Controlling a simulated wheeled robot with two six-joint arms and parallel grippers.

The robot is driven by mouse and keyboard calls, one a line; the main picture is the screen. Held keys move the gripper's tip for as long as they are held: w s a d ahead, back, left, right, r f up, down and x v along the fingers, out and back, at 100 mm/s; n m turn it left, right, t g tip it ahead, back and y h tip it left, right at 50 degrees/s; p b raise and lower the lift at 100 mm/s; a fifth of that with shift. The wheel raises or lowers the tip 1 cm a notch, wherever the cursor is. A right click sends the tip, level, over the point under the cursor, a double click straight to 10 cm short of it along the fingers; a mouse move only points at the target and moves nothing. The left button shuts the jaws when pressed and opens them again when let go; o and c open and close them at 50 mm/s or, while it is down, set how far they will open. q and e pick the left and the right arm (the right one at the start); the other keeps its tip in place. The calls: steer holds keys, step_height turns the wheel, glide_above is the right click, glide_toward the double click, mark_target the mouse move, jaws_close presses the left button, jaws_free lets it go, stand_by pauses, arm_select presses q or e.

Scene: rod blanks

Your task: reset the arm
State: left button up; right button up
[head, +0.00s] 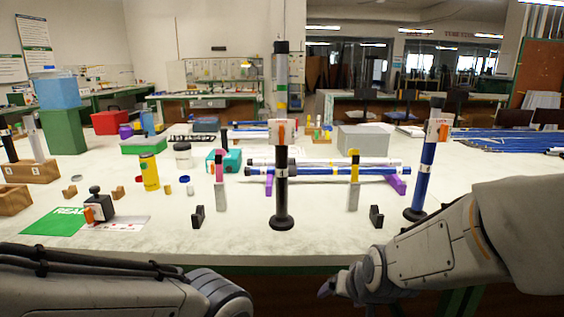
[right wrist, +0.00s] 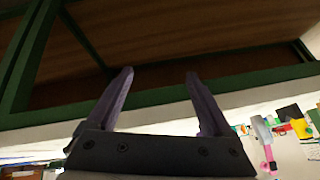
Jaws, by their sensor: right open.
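My right arm comes in from the right in the head view, and its gripper (head: 328,289) hangs low in front of the table's front edge. In the right wrist view the two purple fingers (right wrist: 158,78) stand well apart with nothing between them. Behind them are the table's pale edge and the green frame under it. My left arm crosses the bottom left of the head view; its gripper is out of sight. On the table (head: 330,235) a black-based post (head: 281,170) stands upright, and a blue rod (head: 335,171) lies across purple supports behind it.
A blue post (head: 424,165) stands at the right, close to my right arm. Small black blocks (head: 197,217) sit near the front edge. A black stamp-like tool (head: 98,204), a green card (head: 50,222) and a yellow bottle (head: 149,172) are at the left. The front centre is mostly clear.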

steer(key=s+d+f+n+g+h, duration=0.1)
steer(key=s+d+f+n+g, duration=0.1)
steer(key=s+d+f+g, duration=0.45)
steer(key=s+a+r+n, duration=0.4)
steer(key=s+a, duration=0.3)
steer(key=s, duration=0.1)
steer(key=s+a+r+n, duration=0.4)
steer(key=s+a, duration=0.3)
steer(key=s, duration=0.1)
step_height(320, 180, up, 24)
steer(key=p, duration=2.4)
steer(key=shift+w+f+m+y, duration=0.25)
steer(key=shift+w+m+y, duration=0.05)
steer(key=shift+w+y, duration=0.1)
